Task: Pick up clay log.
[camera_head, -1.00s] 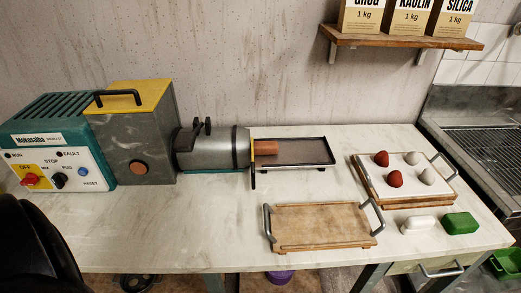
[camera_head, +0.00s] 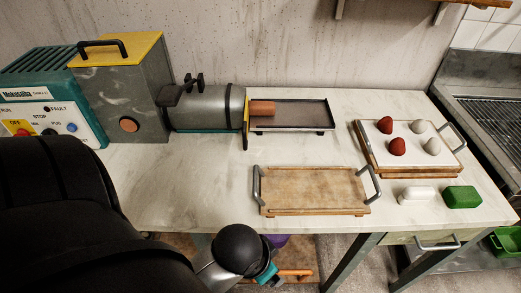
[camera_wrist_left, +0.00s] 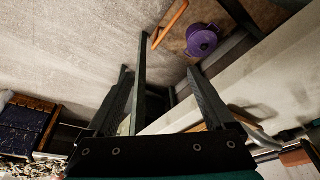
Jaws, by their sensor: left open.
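The clay log (camera_head: 262,107) is a short reddish-brown cylinder poking out of the round mouth of a grey extruder barrel (camera_head: 208,107). It lies over the left end of a dark flat tray (camera_head: 305,115). My left gripper is low in front of the table's front edge, well apart from the log. In the head view its wrist shows but its fingertips cannot be made out. In the left wrist view the left gripper (camera_wrist_left: 160,88) is open with nothing between its fingers. My right gripper is not in view.
A wooden board (camera_head: 310,190) with metal handles stands at the table's front. A purple pot (camera_wrist_left: 203,40) is on the floor.

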